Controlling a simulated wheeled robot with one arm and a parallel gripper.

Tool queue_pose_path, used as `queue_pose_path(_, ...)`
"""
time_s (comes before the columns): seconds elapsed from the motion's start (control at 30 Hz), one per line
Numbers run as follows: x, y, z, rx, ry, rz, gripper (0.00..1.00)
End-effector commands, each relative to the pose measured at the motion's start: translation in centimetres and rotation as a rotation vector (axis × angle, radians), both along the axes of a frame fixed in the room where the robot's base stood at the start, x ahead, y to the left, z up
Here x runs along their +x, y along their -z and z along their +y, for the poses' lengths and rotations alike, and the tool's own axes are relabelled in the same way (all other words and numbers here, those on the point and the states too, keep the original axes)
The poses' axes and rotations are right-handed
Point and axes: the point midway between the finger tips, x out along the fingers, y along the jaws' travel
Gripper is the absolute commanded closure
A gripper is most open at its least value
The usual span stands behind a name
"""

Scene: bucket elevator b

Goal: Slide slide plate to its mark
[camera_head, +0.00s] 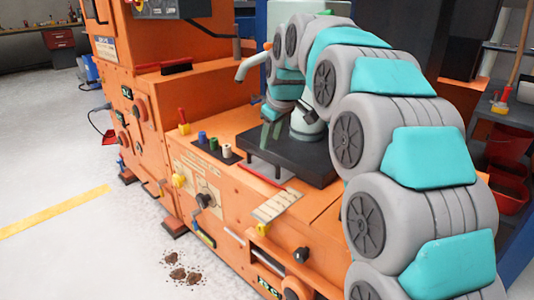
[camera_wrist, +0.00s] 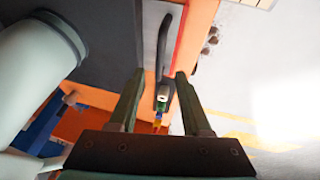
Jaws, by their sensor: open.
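A light grey plate (camera_head: 270,173) with a dark bar handle lies at the front edge of a black block (camera_head: 308,161) on the orange machine; I take it for the slide plate. A red strip (camera_head: 257,175) runs along its front edge and may be the mark; I cannot tell. In the wrist view the dark bar handle (camera_wrist: 163,45) lies lengthwise on the grey plate (camera_wrist: 173,52), with the red strip (camera_wrist: 182,38) on its right. My gripper (camera_head: 271,137) is open and empty above this area; its fingertips (camera_wrist: 160,74) appear on either side of the handle's near end, height unclear.
Blue, green and white pegs (camera_head: 214,143) stand left of the plate. A red-handled lever (camera_head: 183,120) stands farther left. A pale cylinder (camera_wrist: 35,55) is close on the left in the wrist view. Brown debris (camera_head: 180,271) lies on the open floor in front.

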Motion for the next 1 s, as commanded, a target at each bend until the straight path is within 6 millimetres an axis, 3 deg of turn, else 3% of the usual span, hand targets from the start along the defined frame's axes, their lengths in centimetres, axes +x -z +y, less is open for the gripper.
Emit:
queue_pose_path(0.5,2.5,6.1,0.9,0.0,0.002,0.002,0.52)
queue_pose_path(0.83,2.9,6.8,1.0,0.0,0.002,0.001,0.52)
queue_pose_path(1.0,2.9,6.8,1.0,0.001,0.002,0.002,0.69)
